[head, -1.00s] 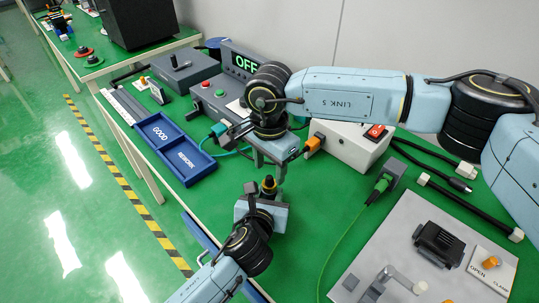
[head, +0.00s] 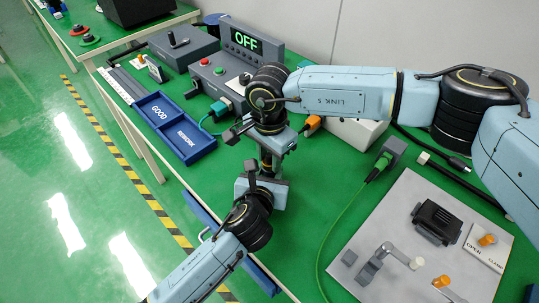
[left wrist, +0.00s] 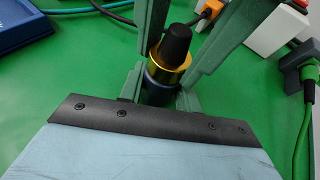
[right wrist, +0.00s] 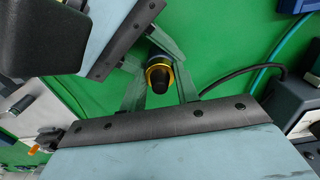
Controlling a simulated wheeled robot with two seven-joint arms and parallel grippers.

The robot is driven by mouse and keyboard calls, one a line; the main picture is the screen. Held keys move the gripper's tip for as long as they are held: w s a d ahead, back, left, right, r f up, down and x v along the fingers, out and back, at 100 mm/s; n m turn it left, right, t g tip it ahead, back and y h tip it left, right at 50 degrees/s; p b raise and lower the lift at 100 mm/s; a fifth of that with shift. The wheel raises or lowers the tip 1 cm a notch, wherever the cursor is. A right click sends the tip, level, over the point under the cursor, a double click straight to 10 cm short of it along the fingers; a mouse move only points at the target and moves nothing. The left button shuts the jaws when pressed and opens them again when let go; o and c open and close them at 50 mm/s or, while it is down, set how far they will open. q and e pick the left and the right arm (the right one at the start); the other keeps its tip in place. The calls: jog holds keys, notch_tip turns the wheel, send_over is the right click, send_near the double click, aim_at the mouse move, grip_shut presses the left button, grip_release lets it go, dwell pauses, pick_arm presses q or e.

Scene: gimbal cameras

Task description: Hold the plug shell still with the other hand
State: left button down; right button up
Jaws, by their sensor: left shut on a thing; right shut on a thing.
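The plug shell is a small upright cylinder with a black tip and a gold ring. It shows in the left wrist view (left wrist: 170,62) and in the right wrist view (right wrist: 159,77). My left gripper (head: 265,174) is shut on its dark lower body from the front. My right gripper (head: 271,158) comes in from above and behind, its fingers on either side of the shell, shut on it too. The two grippers are very close together. In the head view they hide most of the shell, and the exact finger contact cannot be told.
A blue GOOD/REWORK tray (head: 176,128) lies to the left. Green table is clear between.

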jog(key=shift+c, duration=0.6)
jog(key=o, duration=1.2)
notch_tip(320, 180, up, 12)
jog(key=shift+r, duration=0.1)
pick_arm(q)
jog(key=c, duration=0.9)
grip_release()
